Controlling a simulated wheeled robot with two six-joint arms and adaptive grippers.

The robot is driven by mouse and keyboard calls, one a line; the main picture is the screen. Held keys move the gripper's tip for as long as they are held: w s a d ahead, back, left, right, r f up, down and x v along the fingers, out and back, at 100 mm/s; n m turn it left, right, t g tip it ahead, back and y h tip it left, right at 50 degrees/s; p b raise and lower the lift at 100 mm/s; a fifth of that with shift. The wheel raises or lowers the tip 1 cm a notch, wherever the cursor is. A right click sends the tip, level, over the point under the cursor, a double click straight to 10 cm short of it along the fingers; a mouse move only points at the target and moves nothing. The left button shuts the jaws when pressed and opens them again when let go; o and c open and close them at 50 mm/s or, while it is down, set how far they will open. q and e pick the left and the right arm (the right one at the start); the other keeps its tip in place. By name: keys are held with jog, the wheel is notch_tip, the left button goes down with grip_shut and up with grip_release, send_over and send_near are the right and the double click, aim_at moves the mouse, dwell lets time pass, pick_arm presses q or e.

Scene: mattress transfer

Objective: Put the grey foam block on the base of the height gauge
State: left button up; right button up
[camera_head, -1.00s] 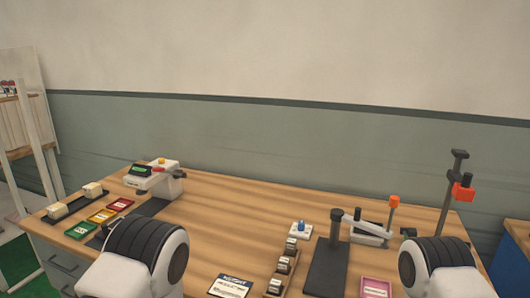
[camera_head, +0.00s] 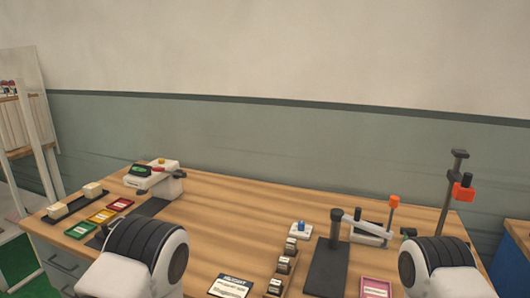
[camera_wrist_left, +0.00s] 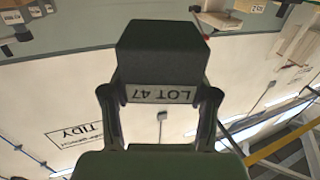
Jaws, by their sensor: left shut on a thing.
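In the left wrist view my left gripper (camera_wrist_left: 160,100) is shut on the dark grey foam block (camera_wrist_left: 163,48). A pale label reading LOT 47, upside down, shows between the fingers. I cannot tell for sure which is the gauge. My right gripper is out of view.
A white device (camera_head: 160,178) with a display stands on the bench (camera_head: 235,215) at the left. Small labelled blocks (camera_head: 283,266) and a pink tray (camera_head: 376,287) are front right. The middle is fairly clear.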

pick_arm(q)
jog(key=shift+s+d+f+m+h, duration=0.25)
jog(key=shift+d+f+m+h, duration=0.05)
jog(key=shift+d+f+h, duration=0.25)
jog(key=shift+s+d+f+m+h, duration=0.2)
jog(key=shift+d+f+m+h, duration=0.1)
jog(key=shift+d+f+h, duration=0.2)
notch_tip(320, 180, up, 5)
jog(key=w+d+m+g+h+b, duration=0.1)
jog(key=m+h+b, duration=0.25)
jog(key=b, duration=0.45)
jog(key=shift+n+h, duration=0.3)
jog(key=shift+n, duration=0.05)
jog(key=w+a, duration=0.1)
jog(key=w, duration=0.4)
jog(key=w+a+p, duration=0.1)
jog(key=w, duration=0.4)
jog(key=w+a+f, duration=0.1)
jog(key=w+a, duration=0.1)
jog(key=w, duration=0.3)
jog(key=shift+w+p, duration=0.15)
jog(key=shift+p, duration=0.25)
jog(key=f, duration=0.2)
jog(key=shift+w+a+f, duration=0.1)
jog(key=shift+w+f, duration=0.1)
jog(key=shift+f, duration=0.2)
jog(key=shift+w+f, duration=0.1)
jog(key=shift+f, duration=0.2)
